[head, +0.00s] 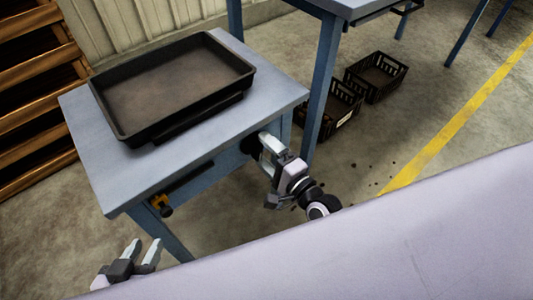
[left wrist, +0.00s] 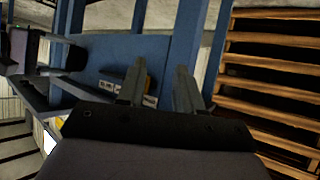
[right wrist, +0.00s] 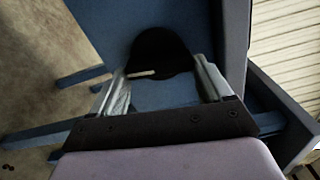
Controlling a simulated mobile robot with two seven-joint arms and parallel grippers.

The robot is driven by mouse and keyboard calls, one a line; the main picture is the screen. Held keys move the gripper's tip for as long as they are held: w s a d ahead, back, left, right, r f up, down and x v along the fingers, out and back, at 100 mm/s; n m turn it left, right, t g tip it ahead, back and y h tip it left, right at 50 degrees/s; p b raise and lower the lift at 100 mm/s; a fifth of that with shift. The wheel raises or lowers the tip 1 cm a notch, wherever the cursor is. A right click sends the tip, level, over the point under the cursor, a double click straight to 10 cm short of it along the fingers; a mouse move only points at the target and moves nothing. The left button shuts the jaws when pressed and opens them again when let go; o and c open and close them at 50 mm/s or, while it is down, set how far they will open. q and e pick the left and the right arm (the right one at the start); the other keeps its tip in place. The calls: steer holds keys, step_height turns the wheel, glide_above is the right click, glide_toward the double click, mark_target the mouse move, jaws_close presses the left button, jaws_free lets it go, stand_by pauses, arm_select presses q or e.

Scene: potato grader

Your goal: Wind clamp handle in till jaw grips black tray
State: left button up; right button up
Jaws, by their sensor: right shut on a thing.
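The black tray (head: 170,88) lies on the grey-blue bench top, with a dark fixture part (head: 226,106) showing under its near right side. The jaw is hard to make out there. The clamp handle, a round black knob (head: 249,144), sits at the bench's front right side below the top; it also shows in the right wrist view (right wrist: 160,50). My right gripper (head: 266,146) is at this knob, its fingers on either side and shut on it. My left gripper (head: 146,250) is open and empty, low in front of the bench's left side; its fingers are apart in the left wrist view (left wrist: 162,84).
Wooden racking (head: 35,100) is at the left. The floor by the yellow line (head: 440,140) is mostly clear.

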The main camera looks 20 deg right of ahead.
arm_select(q)
steer(key=shift+w+d+r+t+b, duration=0.35)
steer(key=shift+d+r+b, duration=0.1)
steer(key=shift+d+b, duration=0.1)
arm_select(e)
steer(key=shift+f+m, duration=0.15)
steer(key=shift+m, duration=1.45)
arm_select(q)
steer(key=shift+a+h, duration=0.1)
steer(key=shift+h, duration=0.2)
arm_select(e)
steer(key=o, duration=1)
steer(key=shift+s, duration=0.1)
arm_select(q)
steer(key=shift+s+f, duration=0.15)
arm_select(e)
steer(key=shift+s, duration=0.1)
arm_select(q)
steer(key=shift+s+a+f+p, duration=0.2)
steer(key=shift+a+f+p, duration=0.15)
steer(key=shift+p, duration=0.1)
arm_select(e)
steer(key=v, duration=0.7)
